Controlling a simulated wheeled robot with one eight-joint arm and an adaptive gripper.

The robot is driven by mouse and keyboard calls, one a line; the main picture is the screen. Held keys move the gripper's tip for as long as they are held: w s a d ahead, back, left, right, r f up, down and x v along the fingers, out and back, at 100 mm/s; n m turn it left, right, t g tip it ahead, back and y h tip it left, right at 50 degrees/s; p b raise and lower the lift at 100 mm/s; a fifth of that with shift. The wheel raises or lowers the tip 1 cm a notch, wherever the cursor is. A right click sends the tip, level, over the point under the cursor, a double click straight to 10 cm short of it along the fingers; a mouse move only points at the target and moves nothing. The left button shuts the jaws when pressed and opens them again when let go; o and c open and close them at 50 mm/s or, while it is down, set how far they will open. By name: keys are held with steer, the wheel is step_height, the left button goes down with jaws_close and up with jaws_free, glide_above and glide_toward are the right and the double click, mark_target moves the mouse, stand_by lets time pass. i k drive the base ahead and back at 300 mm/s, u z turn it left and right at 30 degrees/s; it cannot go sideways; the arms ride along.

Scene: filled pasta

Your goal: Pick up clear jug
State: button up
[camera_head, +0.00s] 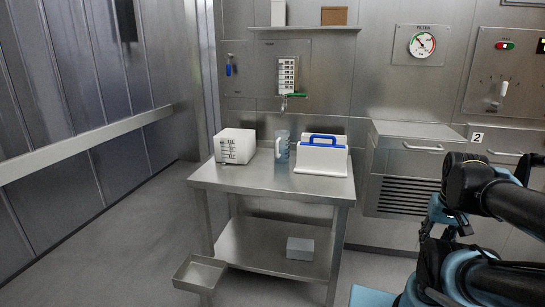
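A clear, bluish jug (282,147) stands upright near the back of the steel table (265,185). Its handle appears on the left side. It stands between a white box and a white holder with a blue handle. My arm is folded at the right edge of the view, well apart from the jug. My gripper seems to be the small blue and dark part (445,214) at the arm's end. Its fingers are too small and too overlapped to tell open from shut. Nothing is seen held there.
A white box (235,146) is left of the jug, and the white holder (321,158) is right of it. A tap (285,101) is on the wall behind. A metal tray (200,272) juts out low at the front left. The table's front strip is clear.

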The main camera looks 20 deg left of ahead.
mark_target(282, 138)
steer(key=z, duration=0.05)
steer(key=k, duration=1.5)
steer(key=u, duration=0.8)
steer(key=i, duration=1)
